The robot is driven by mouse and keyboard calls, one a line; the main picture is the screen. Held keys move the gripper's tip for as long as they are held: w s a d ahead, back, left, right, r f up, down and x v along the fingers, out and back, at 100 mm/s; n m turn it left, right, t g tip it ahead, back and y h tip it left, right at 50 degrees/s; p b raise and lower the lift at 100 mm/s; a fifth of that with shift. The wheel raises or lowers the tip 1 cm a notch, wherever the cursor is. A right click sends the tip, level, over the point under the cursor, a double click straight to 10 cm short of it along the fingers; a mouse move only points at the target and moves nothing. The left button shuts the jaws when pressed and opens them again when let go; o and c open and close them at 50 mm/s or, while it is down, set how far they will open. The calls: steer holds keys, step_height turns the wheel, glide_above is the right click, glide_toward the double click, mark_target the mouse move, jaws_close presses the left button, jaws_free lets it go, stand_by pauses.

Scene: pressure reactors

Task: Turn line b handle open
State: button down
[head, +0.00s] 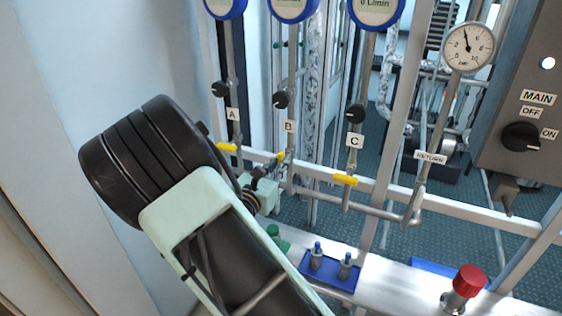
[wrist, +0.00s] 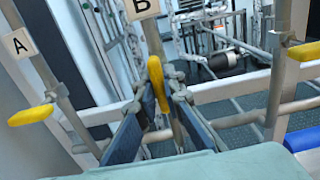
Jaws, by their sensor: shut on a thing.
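The line B handle is a yellow lever on the pipe under the B label (wrist: 140,7). In the wrist view the lever (wrist: 155,78) stands upright, roughly along its pipe, between the two fingers of my gripper (wrist: 160,92). In the head view only a yellow end of the lever (head: 281,156) shows beside my gripper (head: 270,166); the rest is hidden. My gripper is shut on this handle. The yellow handles of line A (head: 227,147) and line C (head: 345,180) lie crosswise to their pipes.
Black knobs and round flow meters (head: 377,10) sit above the handles. A pale rail (head: 450,210) runs across behind the pipes. A blue tray (head: 325,276), a red knob (head: 469,281) and a control box (head: 525,90) are to the right.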

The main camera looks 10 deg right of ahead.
steer(key=c, duration=2)
jaws_free()
steer(key=v, duration=1.2)
steer(key=shift+d, duration=0.1)
